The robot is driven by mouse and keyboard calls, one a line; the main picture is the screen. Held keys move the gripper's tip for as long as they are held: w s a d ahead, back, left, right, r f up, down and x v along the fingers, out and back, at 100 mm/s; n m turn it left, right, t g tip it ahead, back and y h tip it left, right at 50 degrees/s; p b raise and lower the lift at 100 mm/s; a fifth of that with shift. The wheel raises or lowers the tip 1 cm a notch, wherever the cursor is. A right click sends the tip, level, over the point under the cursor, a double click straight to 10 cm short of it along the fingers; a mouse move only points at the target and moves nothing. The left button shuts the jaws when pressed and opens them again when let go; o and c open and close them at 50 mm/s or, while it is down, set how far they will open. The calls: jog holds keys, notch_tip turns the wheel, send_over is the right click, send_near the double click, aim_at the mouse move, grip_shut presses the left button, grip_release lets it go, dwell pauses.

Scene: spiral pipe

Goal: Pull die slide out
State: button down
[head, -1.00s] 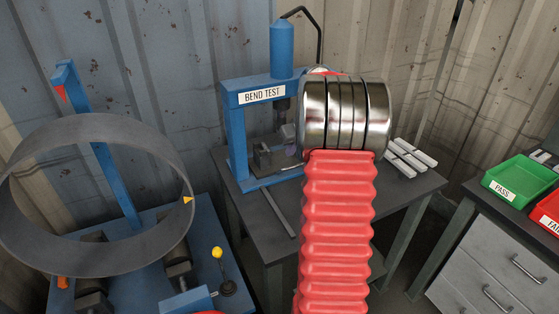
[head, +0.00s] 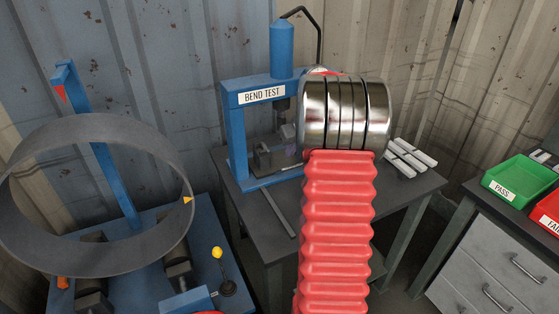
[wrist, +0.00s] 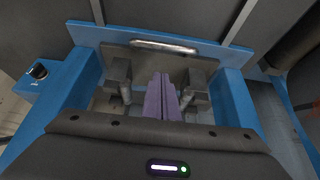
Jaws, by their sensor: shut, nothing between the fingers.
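The die slide (wrist: 137,62) is a grey plate with two dark blocks carrying short rollers, set between the blue sides of the bend test press. A silver bar (wrist: 165,47) lies across its far edge in the wrist view. In the head view, the dark blocks (head: 268,155) show low in the press. My gripper (wrist: 161,77) has purple fingers, shut together and empty. They appear between the two blocks, pointing toward the silver bar. I cannot tell whether they touch the plate. My arm hides most of the gripper in the head view.
The blue bend test press (head: 237,140) stands on a dark table (head: 240,200), with several pale bars (head: 410,155) at right. A large grey ring (head: 100,125) stands on a blue machine at left. Green (head: 515,180) and red (head: 548,210) bins sit far right.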

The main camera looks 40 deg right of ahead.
jog(key=shift+f, duration=0.15)
jog(key=shift+f, duration=2.45)
jog(key=shift+s+a, duration=1)
jog(key=shift+s, duration=2.15)
jog(key=shift+s+a, duration=1)
jog(key=shift+s, duration=2.2)
jog(key=shift+s+a, duration=1)
jog(key=shift+s, duration=2.15)
notch_tip(320, 180, up, 7)
jog(key=w, duration=0.1)
jog(key=shift+w+d, duration=0.15)
jog(key=shift+d, duration=0.05)
